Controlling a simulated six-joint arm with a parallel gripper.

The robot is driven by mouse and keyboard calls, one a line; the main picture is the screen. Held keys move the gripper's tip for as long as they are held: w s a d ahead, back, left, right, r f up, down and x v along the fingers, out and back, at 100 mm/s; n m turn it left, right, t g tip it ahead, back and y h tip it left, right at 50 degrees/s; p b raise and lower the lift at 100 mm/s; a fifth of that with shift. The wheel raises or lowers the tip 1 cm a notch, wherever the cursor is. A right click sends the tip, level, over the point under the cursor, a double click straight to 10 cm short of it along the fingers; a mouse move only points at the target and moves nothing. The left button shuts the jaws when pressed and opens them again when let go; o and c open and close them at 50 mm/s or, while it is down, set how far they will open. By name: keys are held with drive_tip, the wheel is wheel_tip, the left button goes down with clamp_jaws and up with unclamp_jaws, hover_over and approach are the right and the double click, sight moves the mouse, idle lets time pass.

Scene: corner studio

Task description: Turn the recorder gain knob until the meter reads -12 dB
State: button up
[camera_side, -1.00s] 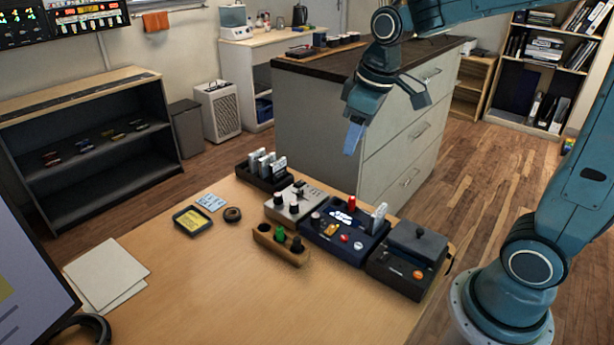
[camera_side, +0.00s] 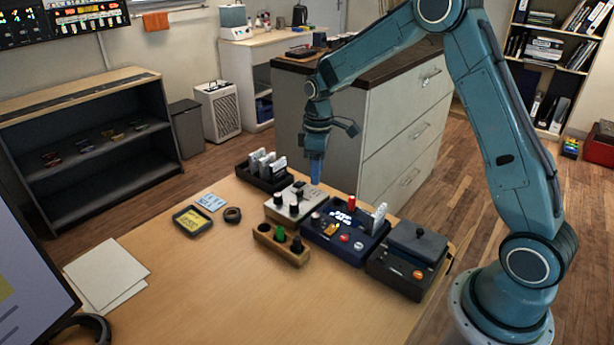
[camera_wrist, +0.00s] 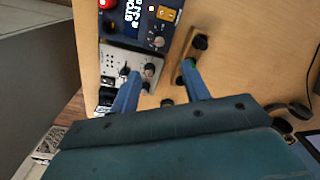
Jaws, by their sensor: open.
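A dark blue box (camera_side: 338,250) with a lit display (camera_side: 345,217), which looks like the recorder, sits near the desk's far right. A pale-capped knob (camera_side: 316,218) is at its left end; a dial-marked knob (camera_wrist: 157,41) shows on it in the wrist view. The display digits are too small to read. A light grey panel (camera_side: 272,210) with several knobs stands directly left of it. My gripper (camera_side: 316,181) points down above the panel's back right edge, apart from the knobs.
A wooden block (camera_side: 264,240) with dark and green knobs lies in front of the panel. A black box (camera_side: 395,275) with an orange button is right of the recorder. A card rack (camera_side: 250,178) stands behind left.

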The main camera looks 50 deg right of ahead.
sight(316, 215)
drive_tip(key=shift+f, duration=0.3)
wheel_tip(316, 215, down, 14)
drive_tip(key=shift+a+r, duration=0.1)
drive_tip(key=shift+r, duration=0.1)
idle(0.6)
drive_tip(key=c, duration=1)
drive_tip(key=shift+m, duration=3.3)
